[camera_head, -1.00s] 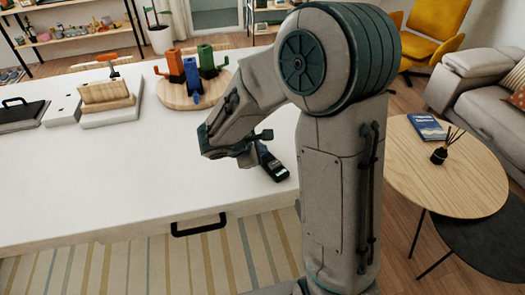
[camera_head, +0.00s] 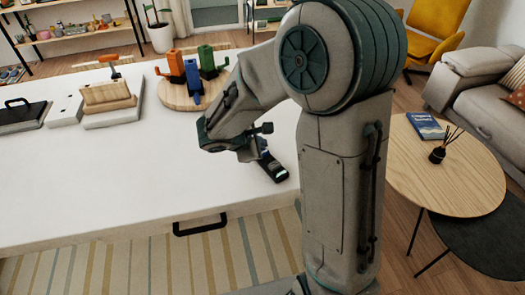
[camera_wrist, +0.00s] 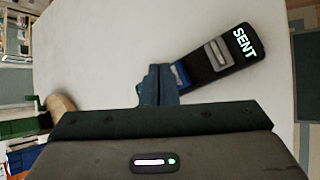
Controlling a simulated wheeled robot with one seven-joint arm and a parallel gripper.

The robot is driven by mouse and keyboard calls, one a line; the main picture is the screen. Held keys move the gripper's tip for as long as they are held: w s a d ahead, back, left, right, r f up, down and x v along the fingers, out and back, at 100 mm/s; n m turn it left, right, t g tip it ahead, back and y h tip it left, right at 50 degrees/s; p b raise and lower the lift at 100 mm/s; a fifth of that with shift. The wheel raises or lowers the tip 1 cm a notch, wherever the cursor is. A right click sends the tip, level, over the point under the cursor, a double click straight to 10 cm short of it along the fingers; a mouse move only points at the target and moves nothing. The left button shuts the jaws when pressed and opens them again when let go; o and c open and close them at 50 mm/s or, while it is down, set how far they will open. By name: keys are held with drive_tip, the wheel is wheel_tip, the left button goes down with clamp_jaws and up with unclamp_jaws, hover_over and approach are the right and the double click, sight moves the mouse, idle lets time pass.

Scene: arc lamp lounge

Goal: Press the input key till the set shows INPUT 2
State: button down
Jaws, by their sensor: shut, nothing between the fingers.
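A black handheld remote (camera_wrist: 217,58) lies on the white table (camera_head: 110,190) near its right front edge. In the wrist view its small screen reads SENT; a grey bar key (camera_wrist: 217,53) shows mid-body and a blue key (camera_wrist: 181,75) sits at the end nearest the fingers. The remote also shows in the head view (camera_head: 273,171), partly hidden by my arm. My gripper (camera_wrist: 159,80) is shut and empty, with its fingertips at the blue-key end. They partly cover that end, and I cannot tell whether they touch it. No set showing an input is visible.
A round wooden board (camera_head: 185,102) with orange, blue and green pieces stands farther back on the table. Wooden blocks and white slabs (camera_head: 110,115) are at the left. A round side table (camera_head: 450,185) is right of my arm. The table's middle is clear.

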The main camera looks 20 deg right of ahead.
drive_tip(key=shift+r+p, duration=1.45)
drive_tip(key=shift+r, duration=0.9)
drive_tip(key=shift+f, duration=0.1)
drive_tip(key=s+d+r+m+g+y, duration=0.1)
drive_tip(key=s+d+r+m+g, duration=0.3)
drive_tip(key=s+m, duration=0.55)
drive_tip(key=s+a+r+m+t+y, duration=0.2)
drive_tip(key=s+m+y, duration=0.4)
drive_tip(key=s, duration=0.5)
wheel_tip(320, 180, up, 2)
drive_tip(key=shift+a+r+m, duration=0.2)
drive_tip(key=shift+a+m, duration=0.15)
drive_tip(key=shift+a, duration=0.3)
drive_tip(key=shift+s, duration=0.1)
